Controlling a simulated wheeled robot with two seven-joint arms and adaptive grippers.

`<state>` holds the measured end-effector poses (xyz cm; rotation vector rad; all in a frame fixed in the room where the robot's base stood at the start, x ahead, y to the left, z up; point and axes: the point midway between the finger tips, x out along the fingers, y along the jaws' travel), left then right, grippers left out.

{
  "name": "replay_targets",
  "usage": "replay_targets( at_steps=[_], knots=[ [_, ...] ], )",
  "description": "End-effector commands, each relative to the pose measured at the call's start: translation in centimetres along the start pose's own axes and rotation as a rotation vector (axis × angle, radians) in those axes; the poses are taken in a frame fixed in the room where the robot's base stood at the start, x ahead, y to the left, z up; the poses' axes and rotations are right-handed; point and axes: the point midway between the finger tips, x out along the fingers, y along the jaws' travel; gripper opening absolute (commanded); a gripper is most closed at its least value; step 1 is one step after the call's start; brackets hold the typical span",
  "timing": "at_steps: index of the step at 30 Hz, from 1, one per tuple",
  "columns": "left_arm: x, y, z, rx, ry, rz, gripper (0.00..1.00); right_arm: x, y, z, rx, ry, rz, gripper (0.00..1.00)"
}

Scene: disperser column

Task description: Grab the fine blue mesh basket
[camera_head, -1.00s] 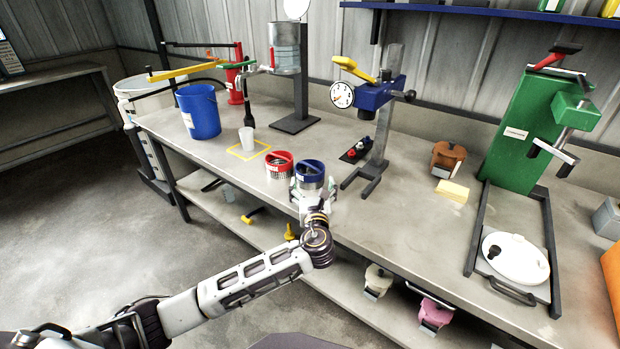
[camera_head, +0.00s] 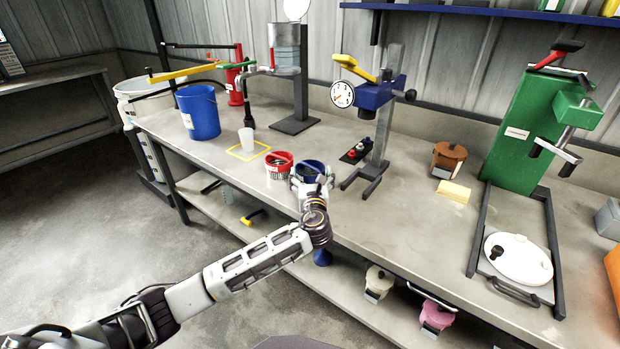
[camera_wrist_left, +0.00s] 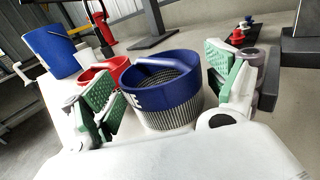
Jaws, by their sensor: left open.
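The blue mesh basket (camera_head: 312,165) stands on the bench beside a red mesh basket (camera_head: 279,165), with its lower part hidden behind my left gripper (camera_head: 314,186) in the head view. In the left wrist view the blue basket (camera_wrist_left: 165,92) has a blue rim with white lettering, a blue handle across its top and a fine grey mesh body. My left gripper (camera_wrist_left: 168,100) is open, with its green-padded fingers on either side of the basket. I see a gap at the right finger; the left finger looks very close to the rim. The red basket (camera_wrist_left: 100,74) sits just behind the left finger.
A blue press stand (camera_head: 376,95) with a dial is right of the baskets. A white cup (camera_head: 247,141) and blue bucket (camera_head: 198,112) are to the left. An orange-brown pot (camera_head: 448,158) and yellow sponge (camera_head: 454,191) lie to the right. The bench front edge runs below my gripper.

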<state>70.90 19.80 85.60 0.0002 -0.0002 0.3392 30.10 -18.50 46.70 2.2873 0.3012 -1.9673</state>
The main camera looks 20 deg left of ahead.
Motion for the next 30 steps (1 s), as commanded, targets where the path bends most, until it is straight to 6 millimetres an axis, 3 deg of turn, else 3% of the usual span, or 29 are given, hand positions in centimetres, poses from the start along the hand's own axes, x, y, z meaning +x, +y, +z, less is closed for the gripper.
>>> replay_targets(
  at_steps=[13,30],
  knots=[
    [4.2,0.2,-0.2,0.000,0.000,0.000,0.88,-2.0,-0.4,-1.6,-0.001,0.050,-0.009,0.84],
    [4.7,0.2,-0.1,0.000,0.000,0.000,0.88,-1.9,-0.4,-0.9,-0.003,0.040,-0.010,0.84]
  ],
)
